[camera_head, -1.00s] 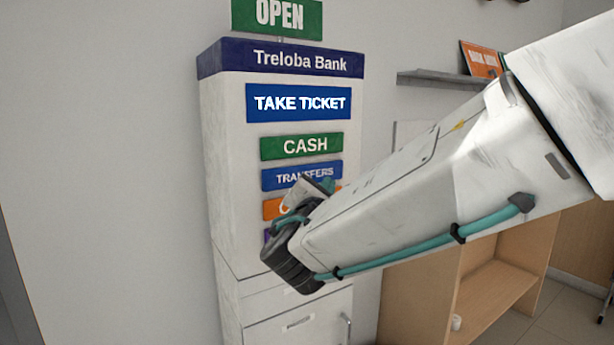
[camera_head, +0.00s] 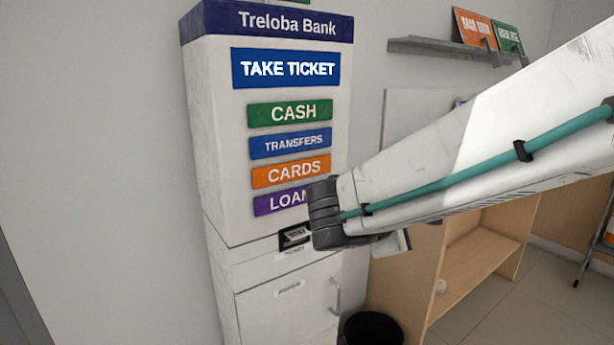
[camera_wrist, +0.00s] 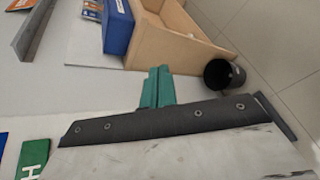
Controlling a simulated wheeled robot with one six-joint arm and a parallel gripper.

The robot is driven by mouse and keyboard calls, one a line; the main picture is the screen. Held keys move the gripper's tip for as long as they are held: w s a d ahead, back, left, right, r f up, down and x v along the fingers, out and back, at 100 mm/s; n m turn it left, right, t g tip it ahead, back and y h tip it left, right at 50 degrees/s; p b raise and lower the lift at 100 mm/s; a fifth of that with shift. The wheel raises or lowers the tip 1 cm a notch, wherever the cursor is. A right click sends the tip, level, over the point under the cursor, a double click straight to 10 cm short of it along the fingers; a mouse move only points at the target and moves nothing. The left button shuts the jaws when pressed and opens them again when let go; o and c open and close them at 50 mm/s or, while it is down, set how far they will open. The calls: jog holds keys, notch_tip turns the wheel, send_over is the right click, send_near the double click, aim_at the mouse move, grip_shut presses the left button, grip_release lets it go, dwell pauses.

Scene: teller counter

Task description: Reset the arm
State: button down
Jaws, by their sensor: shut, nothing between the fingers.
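My arm (camera_head: 470,150) reaches in from the right in the head view, its wrist just in front of the right edge of the ticket machine (camera_head: 222,150). My gripper (camera_wrist: 157,88) shows in the wrist view as two teal fingers close together, shut and empty. In the head view its fingers are hidden behind my wrist. The machine has a TAKE TICKET sign and coloured panels: CASH (camera_head: 289,112), TRANSFERS, CARDS and a partly covered purple one. A pale ticket shows in the dark slot (camera_head: 292,238) below them.
A black bin (camera_head: 373,330) stands at the machine's lower right; it also shows in the wrist view (camera_wrist: 222,75). A wooden shelf unit (camera_head: 480,250) stands behind my arm. A grey wall shelf (camera_head: 440,48) holds orange and green signs.

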jog(key=s+d+f+m+g+y, duration=0.2)
jog(key=s+d+m+g+y, duration=0.2)
jog(key=s+m, duration=0.4)
jog(key=s+d+f+m+g+y, duration=0.2)
jog(key=s+m, duration=0.6)
jog(key=s, duration=0.8)
jog(key=d+g+y, duration=0.2)
jog(key=d+y, duration=0.1)
jog(key=shift+s+d+f, duration=0.15)
jog(key=shift+d+f, duration=0.25)
dwell(0.3)
